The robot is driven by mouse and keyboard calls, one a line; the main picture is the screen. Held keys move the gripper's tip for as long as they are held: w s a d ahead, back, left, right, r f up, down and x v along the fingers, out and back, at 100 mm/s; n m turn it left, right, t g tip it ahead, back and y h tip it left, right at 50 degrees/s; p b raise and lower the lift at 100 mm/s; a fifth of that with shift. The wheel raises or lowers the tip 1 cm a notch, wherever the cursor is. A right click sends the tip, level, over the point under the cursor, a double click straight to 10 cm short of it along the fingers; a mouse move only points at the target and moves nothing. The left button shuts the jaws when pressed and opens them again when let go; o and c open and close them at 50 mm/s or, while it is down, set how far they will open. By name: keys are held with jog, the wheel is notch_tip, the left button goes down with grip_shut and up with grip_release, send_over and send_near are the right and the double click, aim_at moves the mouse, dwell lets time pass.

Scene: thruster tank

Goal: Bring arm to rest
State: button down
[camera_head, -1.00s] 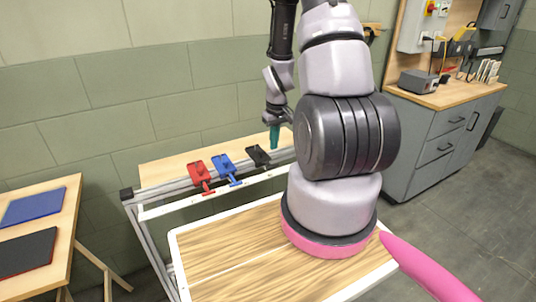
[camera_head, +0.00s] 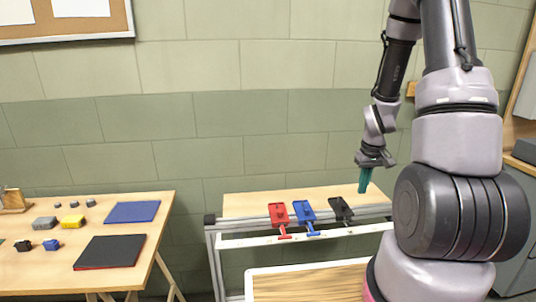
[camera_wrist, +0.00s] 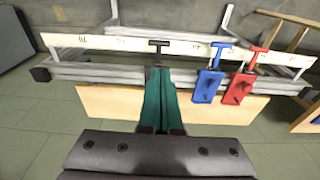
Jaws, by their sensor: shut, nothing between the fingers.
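My gripper (camera_head: 364,188) has teal fingers and points down above the wooden bench at the wall, near its right end. In the wrist view my gripper (camera_wrist: 158,90) is shut and empty, with the fingers pressed together. The fingers hide most of a black clamp-like piece there. In the head view my arm stands on the right, bent, with its forearm hanging down to the gripper.
On the bench rail (camera_head: 240,225) sit a red piece (camera_head: 279,214), a blue piece (camera_head: 305,213) and the black piece (camera_head: 341,210). A side table at left holds a blue mat (camera_head: 132,212), a dark mat (camera_head: 110,251) and several small blocks. The wall is close behind.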

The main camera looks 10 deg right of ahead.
jog(key=s+a+r+m+t, duration=0.15)
jog(key=a+r, duration=0.25)
jog(key=r, duration=0.7)
jog(key=s+a+r+m+t, duration=0.1)
jog(key=s+a+r+t, duration=0.15)
jog(key=r, duration=0.85)
jog(key=s+a+r+m+t+y, duration=0.1)
jog(key=s+a+r+m+y, duration=0.1)
jog(key=s+a+r, duration=0.4)
jog(key=s+r, duration=0.5)
jog(key=r, duration=0.1)
jog(key=shift+a+t, duration=0.4)
